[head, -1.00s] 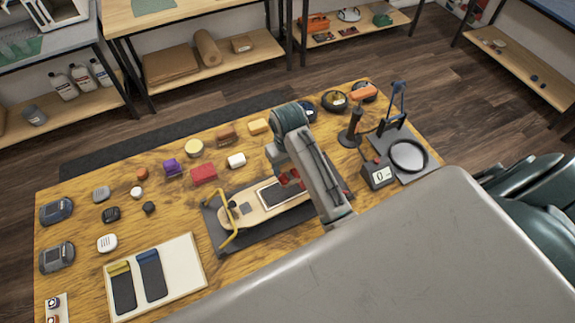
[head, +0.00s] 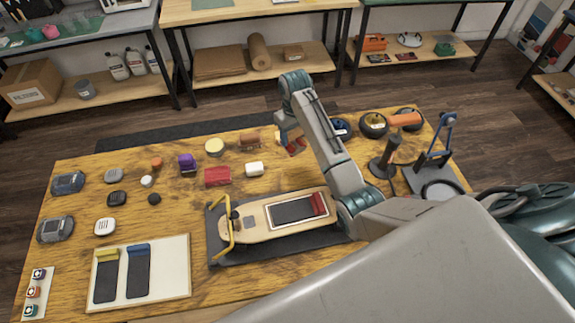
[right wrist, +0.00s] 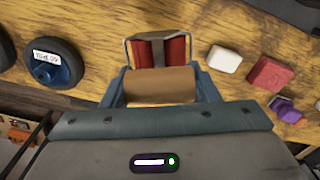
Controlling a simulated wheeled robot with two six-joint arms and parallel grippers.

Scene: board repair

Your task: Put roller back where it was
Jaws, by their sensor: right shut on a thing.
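My right gripper (head: 295,146) is low over the far side of the wooden table, behind the skateboard deck. In the right wrist view the gripper (right wrist: 158,52) is shut on the roller (right wrist: 160,85). A tan, rounded part of it shows between the blue-grey jaws, with a thin frame beyond and red on both sides of a dark strip. In the head view the roller is mostly hidden by the gripper, and I cannot tell whether it touches the table. The deck (head: 258,225) lies on a dark mat, with a black sheet (head: 292,211) with a red end on it. My left gripper is out of view.
A brown block (head: 250,138), a white block (head: 254,169) and a red block (head: 217,177) stand left of the gripper. Wheels (head: 340,129) stand to its right. A black upright tool (head: 388,155) and a blue stand (head: 445,135) are farther right. A cream tray (head: 172,285) lies front left.

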